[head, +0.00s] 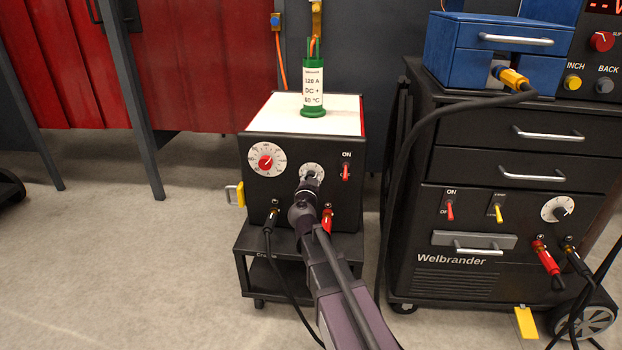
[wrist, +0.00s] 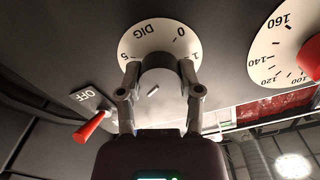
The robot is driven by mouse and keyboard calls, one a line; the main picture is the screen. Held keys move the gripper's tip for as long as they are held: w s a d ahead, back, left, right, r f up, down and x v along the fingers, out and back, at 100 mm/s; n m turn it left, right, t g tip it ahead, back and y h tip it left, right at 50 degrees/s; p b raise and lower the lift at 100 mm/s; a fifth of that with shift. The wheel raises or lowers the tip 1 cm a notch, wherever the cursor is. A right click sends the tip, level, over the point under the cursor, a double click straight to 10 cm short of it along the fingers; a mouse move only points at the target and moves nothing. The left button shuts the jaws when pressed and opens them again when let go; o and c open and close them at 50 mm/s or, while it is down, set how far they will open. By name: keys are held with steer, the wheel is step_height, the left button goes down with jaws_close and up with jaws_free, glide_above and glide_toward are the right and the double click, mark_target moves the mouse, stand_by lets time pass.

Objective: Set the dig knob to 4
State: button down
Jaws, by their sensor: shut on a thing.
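The dig knob (wrist: 158,92) is a dark round knob on a white dial (wrist: 140,37) marked DIG, with 0, 1 and 5 readable. A short pale mark shows on the knob's face; I cannot tell which number it points to. My gripper (wrist: 160,78) has a finger on each side of the knob and is shut on it. The other dial numbers are hidden behind the knob and fingers. In the head view, the dig dial (head: 312,168) is on the black welder front (head: 288,205), and my gripper (head: 309,185) covers its lower part.
A larger white dial with a red knob (head: 265,161) is left of the dig dial. A red ON/OFF lever (head: 346,172) is to its right. Cable plugs sit below. A green canister (head: 313,85) stands on top. A black welding cart (head: 500,200) stands to the right.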

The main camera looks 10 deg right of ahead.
steer(key=shift+w+m, duration=0.1)
steer(key=shift+m, duration=1.1)
steer(key=shift+c, duration=1.3)
jaws_free()
steer(key=shift+s, duration=0.2)
steer(key=v, duration=1.1)
steer(key=shift+s, duration=0.35)
